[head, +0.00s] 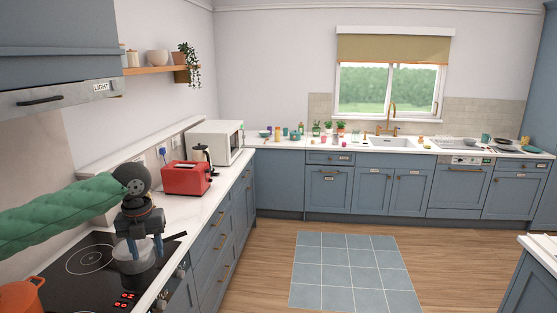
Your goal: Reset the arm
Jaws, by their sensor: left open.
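My left arm, in a green padded sleeve, comes in from the left in the head view. Its dark left gripper (146,250) points down over the black hob (78,268) and is open. A small pan (135,268) with a pale, glassy upper part and a dark handle stands on the hob right below the gripper. The fingers overlap it in the picture; I cannot tell whether they touch it. My right gripper is not in view.
An orange pot (20,297) stands at the hob's near left. A red toaster (186,178), a kettle (201,154) and a white microwave (215,141) stand farther along the counter. A range hood (60,92) hangs above left. The floor by the tiled mat (350,270) is clear.

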